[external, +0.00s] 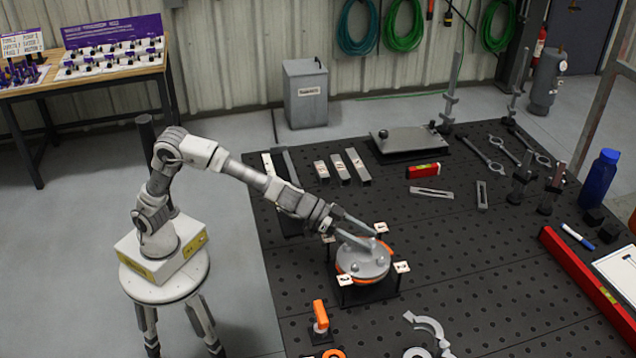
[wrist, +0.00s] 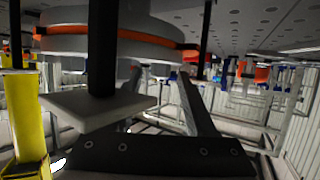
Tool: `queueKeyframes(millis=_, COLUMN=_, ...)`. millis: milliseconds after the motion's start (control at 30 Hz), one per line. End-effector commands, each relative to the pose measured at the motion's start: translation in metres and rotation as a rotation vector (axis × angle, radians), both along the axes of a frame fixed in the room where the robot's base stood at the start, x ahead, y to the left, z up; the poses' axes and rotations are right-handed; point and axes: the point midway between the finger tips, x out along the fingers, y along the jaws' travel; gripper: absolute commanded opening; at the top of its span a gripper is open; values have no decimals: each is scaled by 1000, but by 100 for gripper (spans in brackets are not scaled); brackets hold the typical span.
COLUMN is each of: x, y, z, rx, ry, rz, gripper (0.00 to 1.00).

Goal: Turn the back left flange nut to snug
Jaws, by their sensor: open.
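The round grey flange (external: 362,262) with an orange ring sits on a dark base on the perforated table, with small marked white tags around it, including one at its upper left (external: 327,238). Several small nuts show on its top; fine detail is too small to tell. My gripper (external: 372,239) is open, its two long grey fingers reaching over the far left part of the flange. I cannot tell if they touch a nut; the fingers partly hide that side. In the wrist view, the flange edge with its orange ring (wrist: 115,38) fills the upper left, near a pale tag plate (wrist: 95,104).
Grey blocks (external: 340,167), a red level (external: 424,171) and a dark plate (external: 410,139) lie behind the flange. An orange-handled clamp (external: 320,316) stands in front. A long red bar (external: 590,285) and blue bottle (external: 600,178) are at right. Bare table lies right of the flange.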

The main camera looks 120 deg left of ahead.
Motion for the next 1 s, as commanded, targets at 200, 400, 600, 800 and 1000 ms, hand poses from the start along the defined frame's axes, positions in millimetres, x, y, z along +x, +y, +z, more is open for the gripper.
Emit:
queueKeyframes(millis=200, x=1, y=-3, z=-3, rx=4, ry=1, rz=62, gripper=59)
queueKeyframes(millis=400, x=1, y=-2, z=-2, rx=2, ry=1, rz=130, gripper=59)
queueKeyframes(millis=600, x=1, y=-2, z=-1, rx=1, ry=-1, rz=191, gripper=59)
queueKeyframes(millis=800, x=3, y=-7, z=0, rx=2, ry=1, rz=290, gripper=59)
queueKeyframes(millis=1000, x=5, y=-11, z=5, rx=3, ry=3, rz=417, gripper=59)
